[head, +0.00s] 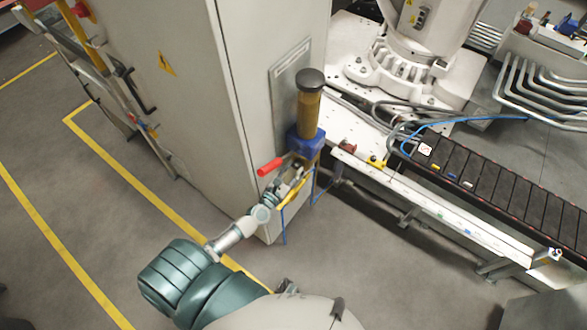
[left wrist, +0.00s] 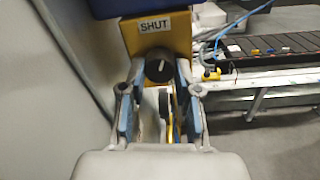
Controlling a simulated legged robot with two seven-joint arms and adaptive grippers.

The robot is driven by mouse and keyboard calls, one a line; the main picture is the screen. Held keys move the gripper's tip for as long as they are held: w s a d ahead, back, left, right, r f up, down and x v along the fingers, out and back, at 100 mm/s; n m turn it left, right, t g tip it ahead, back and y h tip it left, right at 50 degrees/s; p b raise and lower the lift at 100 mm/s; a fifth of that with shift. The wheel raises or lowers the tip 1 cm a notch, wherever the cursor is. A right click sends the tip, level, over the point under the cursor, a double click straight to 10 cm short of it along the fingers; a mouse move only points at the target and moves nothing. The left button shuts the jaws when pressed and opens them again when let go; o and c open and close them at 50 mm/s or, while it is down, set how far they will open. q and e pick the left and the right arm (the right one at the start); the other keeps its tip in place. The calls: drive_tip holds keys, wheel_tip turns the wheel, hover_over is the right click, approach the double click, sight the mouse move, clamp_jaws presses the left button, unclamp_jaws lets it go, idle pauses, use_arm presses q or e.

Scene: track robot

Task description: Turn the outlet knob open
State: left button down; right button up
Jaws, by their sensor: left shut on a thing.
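The outlet knob (left wrist: 159,66) is a round black knob with a white mark. It sits on a yellow block (left wrist: 178,30) below a label reading "SHUT" (left wrist: 155,26). In the left wrist view my left gripper (left wrist: 158,78) has its two blue-padded fingers on either side of the knob, shut on it. In the head view my left gripper (head: 291,180) is at the front of the dispenser, a blue unit (head: 304,141) topped by an amber cylinder (head: 309,108) with a black cap. The knob is hidden there. My right gripper is not in view.
A red handle (head: 271,166) sticks out left of the blue unit, close to my gripper. A tall grey cabinet (head: 190,80) stands right beside it on the left. A conveyor (head: 500,185) and a white robot base (head: 405,75) are at right. Open floor lies at left.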

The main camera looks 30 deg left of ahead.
use_arm(q)
drive_tip(key=shift+w+d+r, duration=0.2)
drive_tip(key=shift+r, duration=0.3)
drive_tip(key=shift+a, duration=0.4)
drive_tip(key=shift+d, duration=0.1)
drive_tip(key=shift+d+m, duration=0.15)
drive_tip(key=shift+m, duration=0.45)
drive_tip(key=m, duration=0.4)
drive_tip(key=shift+t, duration=0.3)
drive_tip(key=m, duration=0.2)
drive_tip(key=shift+m, duration=0.4)
drive_tip(key=m, duration=0.2)
drive_tip(key=shift+f+m+p, duration=0.1)
drive_tip(key=shift+m+p, duration=0.3)
drive_tip(key=shift+m, duration=1)
drive_tip(key=shift+m+h+p, duration=0.3)
drive_tip(key=shift+m+p, duration=0.05)
drive_tip(key=shift+m, duration=0.55)
drive_tip(key=shift+s+d+f+m+p, duration=0.15)
drive_tip(key=shift+m+p, duration=0.1)
drive_tip(key=shift+m, duration=0.65)
drive_tip(key=shift+w+a+f+m+p, duration=0.1)
drive_tip(key=shift+m+p, duration=0.1)
drive_tip(key=shift+m, duration=0.7)
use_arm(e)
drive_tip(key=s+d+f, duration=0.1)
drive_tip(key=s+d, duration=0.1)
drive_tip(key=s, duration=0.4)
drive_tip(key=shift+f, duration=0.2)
